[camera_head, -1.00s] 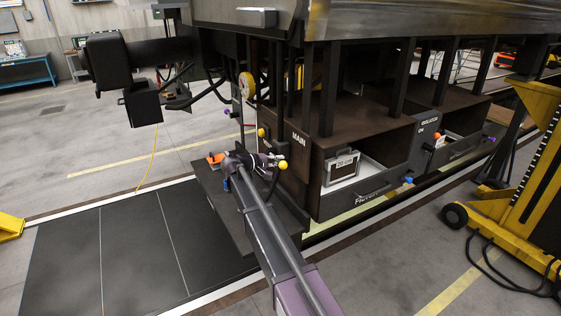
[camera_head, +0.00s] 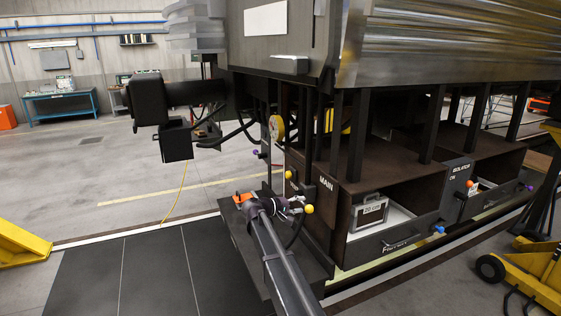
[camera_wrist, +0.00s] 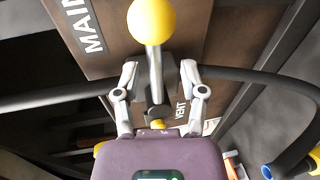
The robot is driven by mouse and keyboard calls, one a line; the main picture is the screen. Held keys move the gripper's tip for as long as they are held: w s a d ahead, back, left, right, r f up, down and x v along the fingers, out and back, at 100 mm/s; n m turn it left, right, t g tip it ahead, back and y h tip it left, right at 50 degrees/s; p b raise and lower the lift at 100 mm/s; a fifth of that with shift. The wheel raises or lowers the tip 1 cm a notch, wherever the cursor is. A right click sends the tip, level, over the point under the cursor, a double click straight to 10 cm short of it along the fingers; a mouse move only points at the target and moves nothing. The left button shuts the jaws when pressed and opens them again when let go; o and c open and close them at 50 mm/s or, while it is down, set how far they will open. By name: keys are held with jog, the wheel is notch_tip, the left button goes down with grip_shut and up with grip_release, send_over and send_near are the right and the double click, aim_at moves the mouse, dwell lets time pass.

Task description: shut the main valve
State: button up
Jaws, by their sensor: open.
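The panel with the MAIN label (camera_head: 328,183) stands on the railcar's brown underframe, and the label also shows in the wrist view (camera_wrist: 88,26). A lever with a yellow ball end (camera_wrist: 152,20) points up in the wrist view, its grey shaft between the fingers of my gripper (camera_wrist: 160,70). My gripper is open around the shaft, and I cannot tell whether either finger touches it. A VENT label (camera_wrist: 181,110) is partly hidden behind the right finger. In the head view my gripper (camera_head: 290,205) is beside a yellow ball (camera_head: 309,210); another yellow ball (camera_head: 288,174) is higher left.
A dark hose (camera_wrist: 262,82) curves right of the lever. The isolator panel (camera_head: 458,180) is farther right. Yellow equipment (camera_head: 540,270) stands at the right edge. Floor at left is mostly clear.

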jog(key=s+a+t, duration=0.1)
jog(key=s+a, duration=0.1)
jog(key=a, duration=0.2)
jog(key=s+d+f+m+g+y+b, duration=0.1)
jog(key=s+d+f+g+y+b, duration=0.25)
jog(key=s+d+f, duration=0.45)
jog(key=s+d+f+m+g+y+b, duration=0.1)
jog(key=s+d+f+g+y+b, duration=0.3)
jog(key=s+f, duration=0.65)
jog(key=s+f+m+y+b, duration=0.1)
jog(key=s+f+y+b, duration=0.2)
jog(key=s, duration=0.6)
jog(key=s+a+f+m+y+b, duration=0.1)
jog(key=s+f+m+y+b, duration=0.1)
jog(key=s+f, duration=0.6)
jog(key=shift+s+y+b, duration=0.4)
jog(key=shift+y+b, duration=0.5)
jog(key=shift+y, duration=0.05)
